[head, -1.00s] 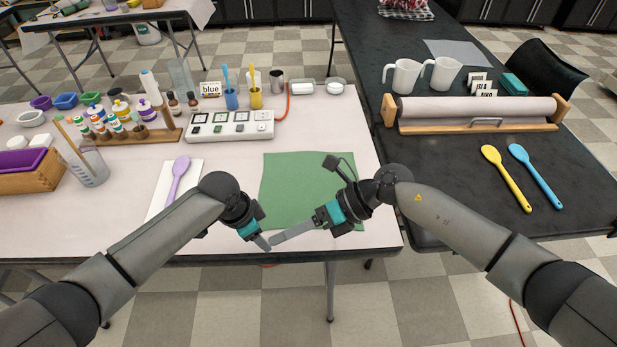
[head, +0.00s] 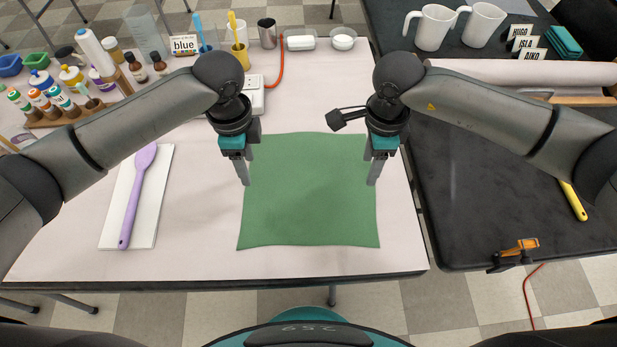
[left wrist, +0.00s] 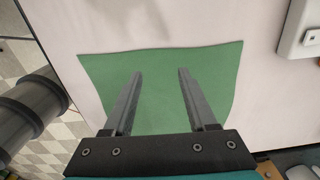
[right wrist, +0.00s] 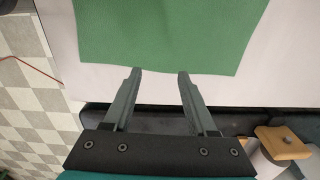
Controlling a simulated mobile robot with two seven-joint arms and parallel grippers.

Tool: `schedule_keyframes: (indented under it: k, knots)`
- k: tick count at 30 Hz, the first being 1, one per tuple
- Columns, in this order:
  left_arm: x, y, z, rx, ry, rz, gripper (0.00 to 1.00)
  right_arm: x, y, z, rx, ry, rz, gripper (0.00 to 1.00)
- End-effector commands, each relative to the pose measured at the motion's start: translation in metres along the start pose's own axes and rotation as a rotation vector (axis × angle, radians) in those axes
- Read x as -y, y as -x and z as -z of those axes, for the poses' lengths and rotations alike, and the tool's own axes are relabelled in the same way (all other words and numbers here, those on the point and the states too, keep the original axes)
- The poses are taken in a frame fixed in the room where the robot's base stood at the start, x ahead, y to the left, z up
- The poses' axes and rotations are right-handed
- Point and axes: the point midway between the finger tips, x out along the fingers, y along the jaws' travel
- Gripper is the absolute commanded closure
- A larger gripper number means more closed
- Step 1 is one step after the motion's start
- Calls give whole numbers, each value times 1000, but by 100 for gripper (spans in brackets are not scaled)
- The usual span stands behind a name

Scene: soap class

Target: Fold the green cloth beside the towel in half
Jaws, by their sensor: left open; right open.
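The green cloth (head: 310,200) lies flat and spread out on the pale table, a rough square with slightly wavy edges. It also shows in the left wrist view (left wrist: 160,85) and the right wrist view (right wrist: 165,35). My left gripper (head: 246,184) is open and empty, pointing down over the cloth's left edge. My right gripper (head: 372,184) is open and empty, pointing down near the cloth's right edge. Neither gripper holds the cloth. A folded white towel (head: 112,232) lies to the left, with a purple spoon (head: 138,195) on it.
A white power box (head: 257,97) stands behind the cloth, partly hidden by my left arm. Bottles, cups and soap dishes (head: 343,43) stand along the back. A black table (head: 470,210) adjoins on the right. Bare table shows between towel and cloth.

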Motion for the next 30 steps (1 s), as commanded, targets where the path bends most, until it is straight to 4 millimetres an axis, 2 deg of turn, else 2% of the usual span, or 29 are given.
schedule_keyframes:
  k: [6,12,30]
  knots:
    - [-1,-35,0,0,1,-2,43,-1,-35,0,0,-1,-3,43]
    - [0,-52,0,0,1,0,43,0,-52,-1,3,-1,-1,43]
    - [0,-58,0,-1,1,1,43,0,-58,-1,3,-1,0,43]
